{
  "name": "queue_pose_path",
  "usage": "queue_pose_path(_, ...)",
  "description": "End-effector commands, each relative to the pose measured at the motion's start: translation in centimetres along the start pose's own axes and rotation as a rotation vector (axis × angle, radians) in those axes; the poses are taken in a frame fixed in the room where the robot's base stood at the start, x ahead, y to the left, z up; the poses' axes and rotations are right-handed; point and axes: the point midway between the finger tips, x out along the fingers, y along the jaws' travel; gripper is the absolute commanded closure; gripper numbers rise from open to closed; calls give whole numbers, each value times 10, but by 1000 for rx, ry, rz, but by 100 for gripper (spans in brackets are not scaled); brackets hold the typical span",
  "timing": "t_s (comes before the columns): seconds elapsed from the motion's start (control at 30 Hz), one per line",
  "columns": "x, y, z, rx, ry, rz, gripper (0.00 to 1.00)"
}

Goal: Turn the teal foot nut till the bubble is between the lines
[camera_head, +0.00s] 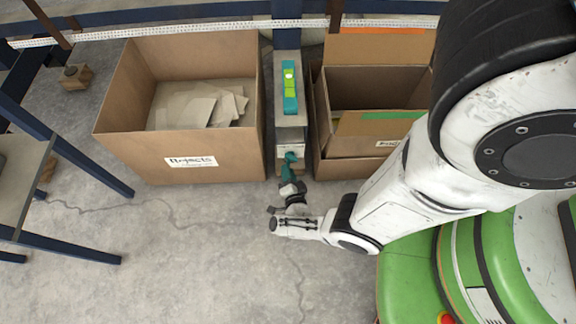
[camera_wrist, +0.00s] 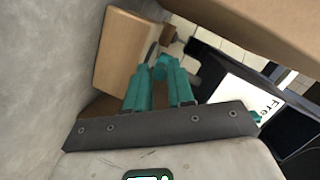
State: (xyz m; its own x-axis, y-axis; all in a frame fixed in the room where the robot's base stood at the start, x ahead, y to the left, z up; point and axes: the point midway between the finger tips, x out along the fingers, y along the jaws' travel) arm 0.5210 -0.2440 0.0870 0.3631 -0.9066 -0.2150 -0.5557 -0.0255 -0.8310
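A teal spirit level (camera_head: 290,88) with a bright green vial lies lengthwise on a narrow grey beam between two cardboard boxes. A paler patch shows in the vial, but the bubble's place against the lines is too small to read. My gripper (camera_head: 290,160) reaches the near end of the beam, low down, with its teal fingers pointing away from me. In the wrist view my gripper (camera_wrist: 157,82) shows two teal fingers with a narrow gap. A teal piece (camera_wrist: 162,68), seemingly the foot nut, sits at the fingertips. I cannot tell whether the fingers grip it.
A cardboard box labelled Rejects (camera_head: 190,163), holding grey sheets, stands left of the beam. Another open cardboard box (camera_head: 345,165) stands close on the right. A blue-legged table (camera_head: 25,175) is at far left. The concrete floor in front is clear.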

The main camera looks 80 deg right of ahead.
Motion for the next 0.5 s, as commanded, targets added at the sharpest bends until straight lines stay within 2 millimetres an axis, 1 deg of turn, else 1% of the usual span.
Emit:
queue_pose_path(0.03, 0, 0, 0, 0, 1, 0, 72)
queue_pose_path(0.17, 0, 0, 0, 0, 2, 0, 60)
queue_pose_path(0.4, 0, 0, -1, 0, 3, -1, 59)
queue_pose_path(0.5, -5, -1, -1, 0, 2, -1, 59)
